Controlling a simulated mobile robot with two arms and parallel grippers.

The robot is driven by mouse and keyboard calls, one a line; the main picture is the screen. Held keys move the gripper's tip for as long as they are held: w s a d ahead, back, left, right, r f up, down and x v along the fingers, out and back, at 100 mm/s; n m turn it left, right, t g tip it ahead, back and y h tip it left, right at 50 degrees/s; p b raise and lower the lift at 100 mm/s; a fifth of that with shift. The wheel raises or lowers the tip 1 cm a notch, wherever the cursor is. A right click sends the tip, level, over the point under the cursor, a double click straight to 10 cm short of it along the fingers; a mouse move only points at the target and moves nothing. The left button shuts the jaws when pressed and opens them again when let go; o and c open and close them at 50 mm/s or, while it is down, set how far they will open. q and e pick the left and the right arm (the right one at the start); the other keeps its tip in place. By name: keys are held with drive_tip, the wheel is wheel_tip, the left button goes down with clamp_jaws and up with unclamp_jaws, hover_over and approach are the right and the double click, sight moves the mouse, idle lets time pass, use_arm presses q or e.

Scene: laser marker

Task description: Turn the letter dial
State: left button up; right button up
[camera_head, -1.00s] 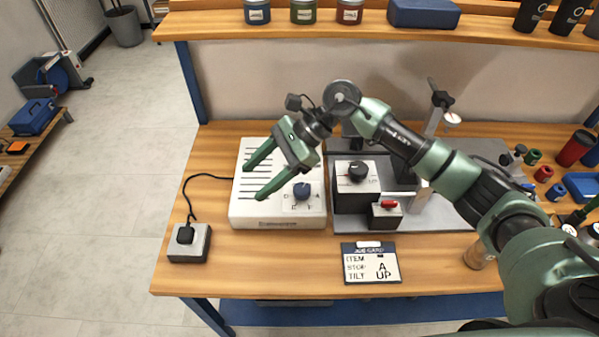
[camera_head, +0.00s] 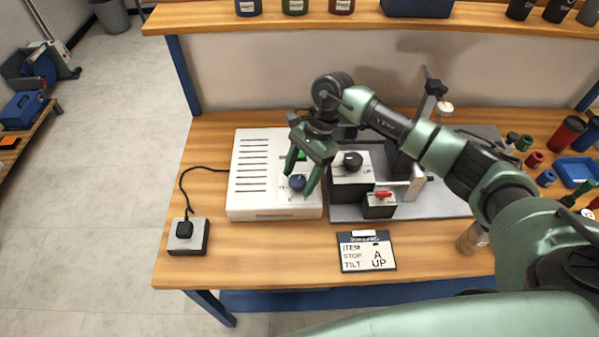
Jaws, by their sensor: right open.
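I cannot tell whether the fingers touch the knob. The letters around the dial are mostly hidden or too small to read. The job card (camera_head: 366,251) lies in front and shows "STOP A" and "TILT UP". My left gripper is not in view.
Right of the white box stands a grey block with a black knob (camera_head: 352,160), and a smaller block with a red switch (camera_head: 383,195). Cups and a blue tray (camera_head: 578,170) are at the far right.

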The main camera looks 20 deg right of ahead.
clamp_jaws()
drive_tip(key=shift+f, duration=0.1)
drive_tip(key=shift+m+t+b, duration=0.4)
drive_tip(key=shift+m+b, duration=0.45)
drive_tip(key=shift+m, duration=0.15)
drive_tip(key=m+t+b, duration=0.1)
drive_tip(key=m, duration=0.1)
drive_tip(key=shift+s+f+m+b, duration=0.1)
drive_tip(key=shift+s+m+b, duration=0.05)
drive_tip(key=shift+m+b, duration=0.15)
drive_tip(key=m+b, duration=0.1)
drive_tip(key=m, duration=0.1)
drive_tip(key=m+t+b, duration=0.1)
drive_tip(key=m, duration=0.1)
drive_tip(key=shift+s+t, duration=0.1)
drive_tip(key=shift+t, duration=0.2)
drive_tip(key=shift+a+m+t+h+b, duration=0.1)
drive_tip(key=shift+m+t+h+b, duration=0.3)
drive_tip(key=shift+m+b, duration=0.95)
drive_tip(key=shift+r+m, duration=0.2)
drive_tip(key=shift+m, duration=0.15)
